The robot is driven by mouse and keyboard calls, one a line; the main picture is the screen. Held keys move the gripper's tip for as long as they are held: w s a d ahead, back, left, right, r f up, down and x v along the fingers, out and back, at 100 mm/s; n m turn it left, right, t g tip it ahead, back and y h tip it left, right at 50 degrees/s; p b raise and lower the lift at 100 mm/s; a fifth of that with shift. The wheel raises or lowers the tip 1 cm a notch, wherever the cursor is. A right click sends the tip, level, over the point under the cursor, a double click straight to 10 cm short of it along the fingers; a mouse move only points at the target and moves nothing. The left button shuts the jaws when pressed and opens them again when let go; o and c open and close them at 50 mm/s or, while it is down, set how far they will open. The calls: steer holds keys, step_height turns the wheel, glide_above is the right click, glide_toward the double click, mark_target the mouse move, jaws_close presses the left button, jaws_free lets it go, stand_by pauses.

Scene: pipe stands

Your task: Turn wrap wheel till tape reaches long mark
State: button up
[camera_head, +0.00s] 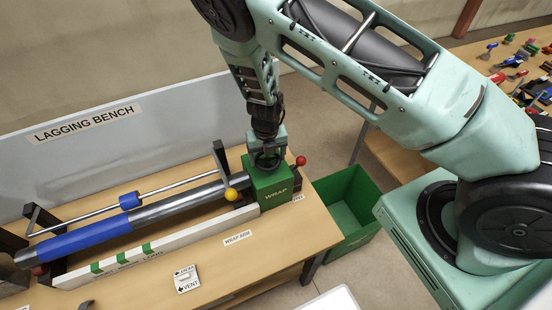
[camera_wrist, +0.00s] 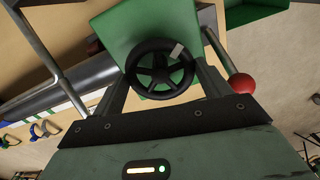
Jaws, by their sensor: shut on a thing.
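The wrap wheel (camera_wrist: 160,69) is a black spoked wheel with a pale grey tab on its rim, on top of the green WRAP box (camera_head: 265,185). My gripper (camera_head: 266,158) points down over the box; the wrist view shows its fingers (camera_wrist: 162,75) on either side of the wheel, shut on it. Blue tape (camera_head: 85,239) covers the left part of the grey pipe (camera_head: 175,207), and its right edge is near the blue slider (camera_head: 130,201) on the rod. Green marks sit on the white strip below; the rightmost one (camera_head: 147,247) is by the word LONG.
A red ball knob (camera_head: 301,160) is right of the box, and a yellow ball (camera_head: 231,194) is at its left. A VENT plate (camera_head: 187,279) lies at the bench front. A green bin (camera_head: 347,205) stands right of the bench.

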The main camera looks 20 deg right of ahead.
mark_target(268, 159)
steer(key=m, duration=0.2)
steer(key=shift+m, duration=0.3)
steer(key=o, duration=1)
steer(key=shift+c, duration=0.2)
steer(key=shift+r, duration=3)
